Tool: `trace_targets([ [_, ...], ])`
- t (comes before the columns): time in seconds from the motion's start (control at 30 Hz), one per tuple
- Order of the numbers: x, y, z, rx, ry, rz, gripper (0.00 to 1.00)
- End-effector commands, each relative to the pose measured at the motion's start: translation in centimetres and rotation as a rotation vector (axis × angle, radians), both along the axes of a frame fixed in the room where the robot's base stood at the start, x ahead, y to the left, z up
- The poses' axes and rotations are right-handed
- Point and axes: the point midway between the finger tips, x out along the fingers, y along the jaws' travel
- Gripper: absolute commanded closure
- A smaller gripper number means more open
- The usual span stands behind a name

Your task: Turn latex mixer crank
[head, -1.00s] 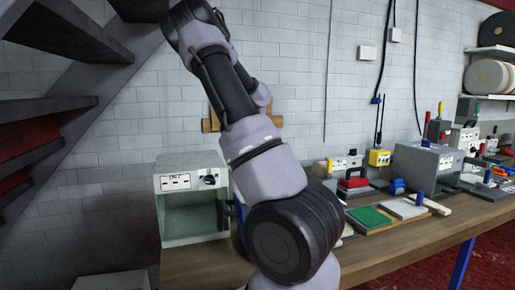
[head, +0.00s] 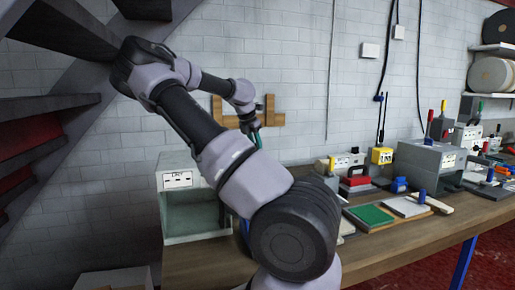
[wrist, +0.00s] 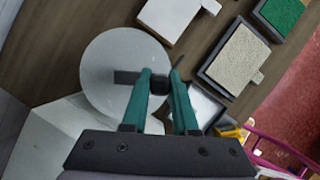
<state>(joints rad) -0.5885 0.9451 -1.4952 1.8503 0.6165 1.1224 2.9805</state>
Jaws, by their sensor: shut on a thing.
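In the wrist view a pale round disc (wrist: 105,62), seemingly the top of the latex mixer, lies below my gripper. A dark crank bar (wrist: 127,77) runs across it to a black knob (wrist: 160,86). The teal fingers of my gripper (wrist: 162,77) are shut on this knob, one on each side. In the head view my gripper (head: 257,138) points down behind my arm.
A grey open-fronted box (head: 190,218) stands left of my arm on the wooden bench (head: 395,243). Green (head: 371,214) and light grey (head: 404,206) pads lie to the right. A larger grey machine (head: 425,165) stands farther right. A wooden bracket (head: 270,112) is on the wall behind my gripper.

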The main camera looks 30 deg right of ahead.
Motion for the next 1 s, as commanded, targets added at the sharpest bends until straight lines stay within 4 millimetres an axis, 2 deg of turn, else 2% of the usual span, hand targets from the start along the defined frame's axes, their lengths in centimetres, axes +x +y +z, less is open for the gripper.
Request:
trace_targets([
  [0.43, 0.0, 0.1, -0.1, 0.002, 0.001, -0.011, 1.00],
  [0.47, 0.0, 0.1, -0.1, 0.003, 0.002, -0.011, 0.69],
  [0.5, 0.0, 0.1, -0.1, 0.003, 0.002, -0.011, 0.54],
  [0.53, 0.0, 0.1, -0.1, 0.002, 0.001, -0.011, 0.43],
  [0.87, 0.0, 0.1, 0.1, 0.001, 0.001, -0.010, 0.43],
  [1.0, -0.1, 0.6, 1.2, 0.001, 0.000, -0.008, 0.43],
])
